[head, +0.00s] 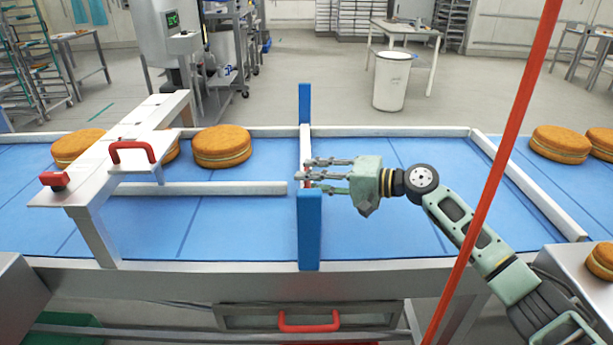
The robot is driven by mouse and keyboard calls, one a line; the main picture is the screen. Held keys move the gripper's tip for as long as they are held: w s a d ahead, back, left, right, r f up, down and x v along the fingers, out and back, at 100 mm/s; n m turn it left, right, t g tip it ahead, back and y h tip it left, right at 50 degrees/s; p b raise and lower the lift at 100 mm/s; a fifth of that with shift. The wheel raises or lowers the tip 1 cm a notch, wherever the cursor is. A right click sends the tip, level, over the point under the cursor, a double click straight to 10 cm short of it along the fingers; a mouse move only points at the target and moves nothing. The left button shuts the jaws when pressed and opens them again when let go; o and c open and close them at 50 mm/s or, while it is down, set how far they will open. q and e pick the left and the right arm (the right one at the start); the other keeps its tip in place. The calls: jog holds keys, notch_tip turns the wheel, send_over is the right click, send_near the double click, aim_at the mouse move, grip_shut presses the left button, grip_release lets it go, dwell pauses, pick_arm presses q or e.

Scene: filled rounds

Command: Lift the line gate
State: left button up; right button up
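The line gate (305,140) appears as a narrow pale bar crossing the blue conveyor between two blue posts, a far post (305,103) and a near post (309,230). A little red shows on it by my fingertips. My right gripper (308,173) reaches in from the right, its fingers level and pointing left, with the tips at the bar just beyond the near post. The fingers look spread apart. I cannot tell whether they touch the bar, and part of it is hidden behind them. My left gripper is not in view.
Filled rounds (222,146) lie on the belt (250,215) left of the gate. A metal bridge (128,150) with a red handle (132,152) spans the belt there. A pale guide rail (215,188) ends near the gate. A red slanted pole (497,160) crosses before my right arm.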

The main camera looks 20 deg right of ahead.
jog(key=shift+x, duration=0.9)
jog(key=shift+c, duration=0.3)
grip_shut()
